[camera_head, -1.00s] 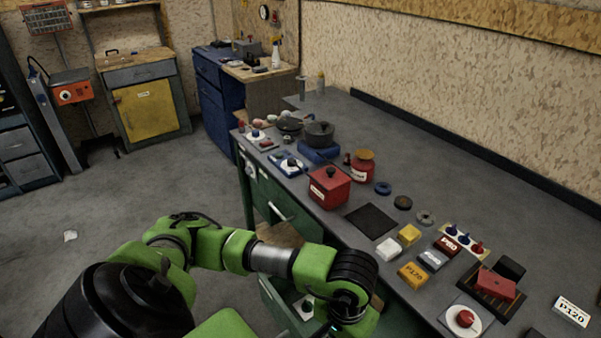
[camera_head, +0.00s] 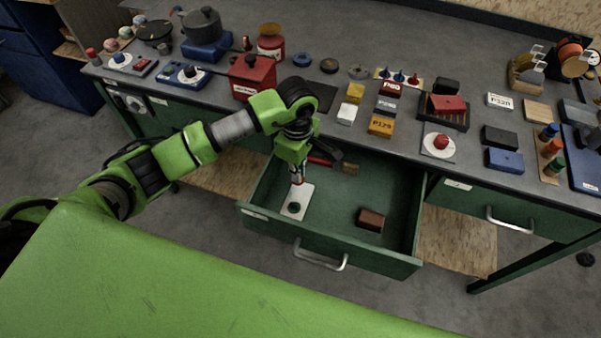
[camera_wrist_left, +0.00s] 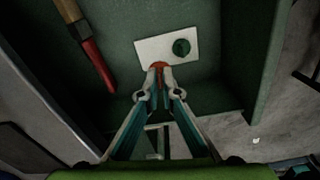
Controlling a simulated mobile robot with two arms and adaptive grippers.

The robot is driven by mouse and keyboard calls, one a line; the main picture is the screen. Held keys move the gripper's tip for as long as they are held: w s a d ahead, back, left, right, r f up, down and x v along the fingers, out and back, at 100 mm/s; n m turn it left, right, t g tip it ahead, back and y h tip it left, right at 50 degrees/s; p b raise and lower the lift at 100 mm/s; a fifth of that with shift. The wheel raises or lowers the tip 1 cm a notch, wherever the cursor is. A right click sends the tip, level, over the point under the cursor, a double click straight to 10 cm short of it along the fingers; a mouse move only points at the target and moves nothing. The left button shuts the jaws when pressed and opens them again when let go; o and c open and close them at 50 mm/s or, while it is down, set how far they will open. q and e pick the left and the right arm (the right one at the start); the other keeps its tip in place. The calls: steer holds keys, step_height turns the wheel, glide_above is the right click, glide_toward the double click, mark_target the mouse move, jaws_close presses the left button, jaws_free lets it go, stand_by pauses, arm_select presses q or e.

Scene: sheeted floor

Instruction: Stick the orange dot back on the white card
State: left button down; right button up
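The white card (camera_head: 305,197) lies flat in the open green drawer (camera_head: 335,205). A round dark green dot (camera_head: 293,208) is on it. The card (camera_wrist_left: 150,48) and green dot (camera_wrist_left: 181,47) also show in the left wrist view. My left gripper (camera_head: 297,178) reaches down into the drawer over the card's far end. In the left wrist view its fingertips (camera_wrist_left: 158,72) are close together on the orange dot (camera_wrist_left: 158,65), at the card's near edge. The fingers hide part of the dot. I cannot tell whether the dot touches the card. My right gripper is not in view.
A red-handled tool (camera_wrist_left: 93,58) lies in the drawer beside the card. A brown block (camera_head: 370,220) lies to the right in the drawer. The drawer walls stand close around the gripper. The bench top (camera_head: 400,60) above holds pots, blocks and a red box (camera_head: 252,76).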

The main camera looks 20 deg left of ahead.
arm_select(q)
steer(key=shift+w+d+f+n, duration=0.3)
steer(key=shift+w+n, duration=0.2)
steer(key=shift+n, duration=0.1)
steer(key=shift+w+a+f+n, duration=0.1)
steer(key=shift+w+n, duration=0.1)
steer(key=shift+n, duration=0.1)
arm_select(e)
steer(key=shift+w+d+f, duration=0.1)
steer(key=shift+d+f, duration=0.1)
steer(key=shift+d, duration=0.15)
